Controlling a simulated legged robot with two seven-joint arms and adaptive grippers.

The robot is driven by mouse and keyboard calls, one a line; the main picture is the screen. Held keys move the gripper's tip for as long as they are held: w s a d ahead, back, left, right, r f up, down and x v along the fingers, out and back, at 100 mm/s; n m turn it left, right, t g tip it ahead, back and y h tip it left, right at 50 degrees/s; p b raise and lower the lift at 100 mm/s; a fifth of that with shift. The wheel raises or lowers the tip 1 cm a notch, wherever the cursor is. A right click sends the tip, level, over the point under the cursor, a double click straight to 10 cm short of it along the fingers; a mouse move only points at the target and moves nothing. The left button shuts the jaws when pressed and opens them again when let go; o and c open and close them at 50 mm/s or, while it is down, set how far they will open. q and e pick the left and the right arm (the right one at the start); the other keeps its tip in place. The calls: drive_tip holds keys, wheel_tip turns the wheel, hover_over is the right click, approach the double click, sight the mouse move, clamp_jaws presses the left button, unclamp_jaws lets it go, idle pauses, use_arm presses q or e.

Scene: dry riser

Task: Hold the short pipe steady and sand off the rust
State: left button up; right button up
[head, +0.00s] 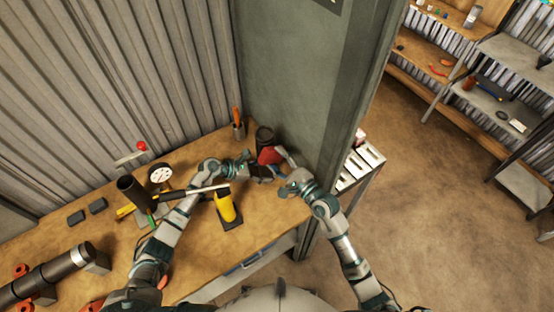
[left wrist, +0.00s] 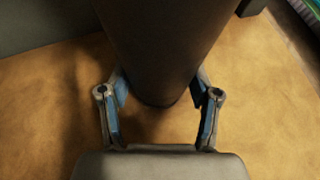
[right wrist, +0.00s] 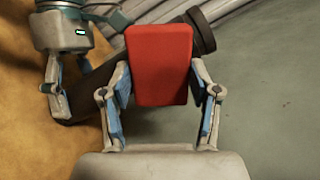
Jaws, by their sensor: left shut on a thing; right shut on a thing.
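The short pipe (head: 265,135) is a dark brown cylinder standing near the back right of the bench, by the grey-green post. In the left wrist view the pipe (left wrist: 160,45) fills the space between the fingers of my left gripper (left wrist: 160,105), which is shut on it low down. My right gripper (right wrist: 160,100) is shut on a red block (right wrist: 160,65), which also shows in the head view (head: 270,156) beside the pipe. The block covers part of the pipe in the right wrist view; I cannot tell whether they touch. Rust is not distinguishable.
A yellow and black tool (head: 227,207), a white-faced gauge (head: 160,174) and a dark upright cylinder (head: 132,189) are near my left arm. A longer dark pipe (head: 45,275) lies at the lower left. The grey-green post (head: 290,80) rises close behind the pipe.

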use_arm(q)
drive_tip(key=shift+s+f, duration=0.1)
use_arm(e)
drive_tip(key=shift+r, duration=0.65)
use_arm(q)
drive_tip(key=shift+d, duration=0.15)
use_arm(e)
drive_tip(key=shift+f, duration=1.3)
drive_tip(key=shift+f, duration=0.1)
drive_tip(key=shift+s+d+f, duration=0.35)
drive_tip(key=shift+s, duration=0.1)
drive_tip(key=shift+s+d+f, duration=0.5)
drive_tip(key=shift+s+d, duration=0.1)
drive_tip(key=shift+s, duration=0.2)
drive_tip(key=shift+s+d+f, duration=0.5)
drive_tip(key=shift+s+d, duration=0.05)
drive_tip(key=shift+s, duration=0.2)
use_arm(q)
drive_tip(key=o, duration=0.9)
drive_tip(key=shift+a, duration=0.2)
